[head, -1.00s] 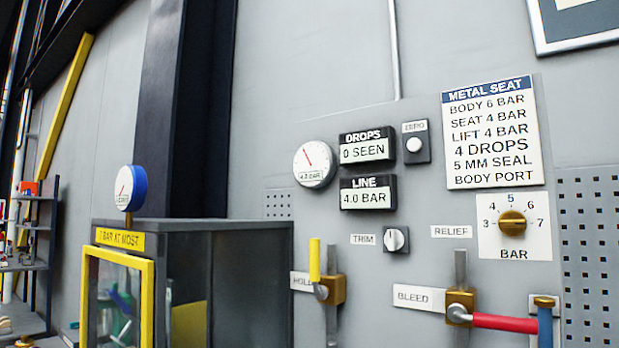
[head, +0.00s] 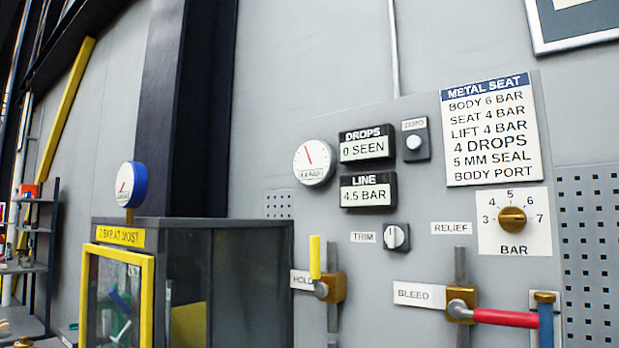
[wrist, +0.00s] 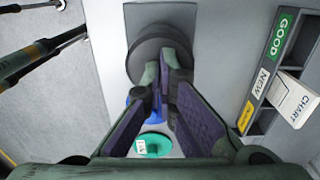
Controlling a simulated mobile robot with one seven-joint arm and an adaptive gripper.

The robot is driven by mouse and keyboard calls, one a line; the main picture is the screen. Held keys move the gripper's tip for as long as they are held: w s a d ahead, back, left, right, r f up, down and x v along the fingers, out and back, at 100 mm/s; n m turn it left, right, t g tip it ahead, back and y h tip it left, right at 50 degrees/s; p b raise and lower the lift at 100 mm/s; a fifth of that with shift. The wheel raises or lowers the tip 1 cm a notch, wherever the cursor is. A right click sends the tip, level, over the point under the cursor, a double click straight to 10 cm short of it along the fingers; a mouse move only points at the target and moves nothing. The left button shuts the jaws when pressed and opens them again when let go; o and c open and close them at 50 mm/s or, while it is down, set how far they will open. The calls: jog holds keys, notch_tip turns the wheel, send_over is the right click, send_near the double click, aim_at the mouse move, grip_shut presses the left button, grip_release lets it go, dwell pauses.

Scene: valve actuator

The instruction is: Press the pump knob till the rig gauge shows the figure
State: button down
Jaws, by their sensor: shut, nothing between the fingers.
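In the wrist view my gripper (wrist: 163,80) is shut and empty. Its fingertips lie over the lower part of a dark round knob (wrist: 160,42), seemingly the pump knob; whether they touch cannot be told. In the head view the white round rig gauge (head: 314,163) has a red needle pointing up and slightly left; its small print is blurred. The LINE display (head: 368,193) reads 4.5 BAR. My gripper and the pump knob do not show in the head view.
The METAL SEAT card (head: 491,130) lists body 6 bar, seat 4 bar, lift 4 bar. The brass RELIEF dial (head: 512,220) is near 5. A red BLEED lever (head: 506,318) points right; a yellow HOLD lever (head: 315,258) stands upright. A green disc (wrist: 153,145) lies below my fingers.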

jog(key=shift+f+b, duration=0.95)
jog(key=shift+f, duration=1.05)
jog(key=shift+r+p, duration=1.3)
jog(key=shift+p, duration=0.25)
jog(key=shift+r, duration=2.2)
jog(key=shift+f, duration=0.1)
jog(key=shift+f+b, duration=0.95)
jog(key=shift+f, duration=1.65)
jog(key=shift+r, duration=0.1)
notch_tip(320, 180, up, 3)
jog(key=p, duration=0.2)
jog(key=shift+p, duration=0.35)
jog(key=shift+r, duration=1.1)
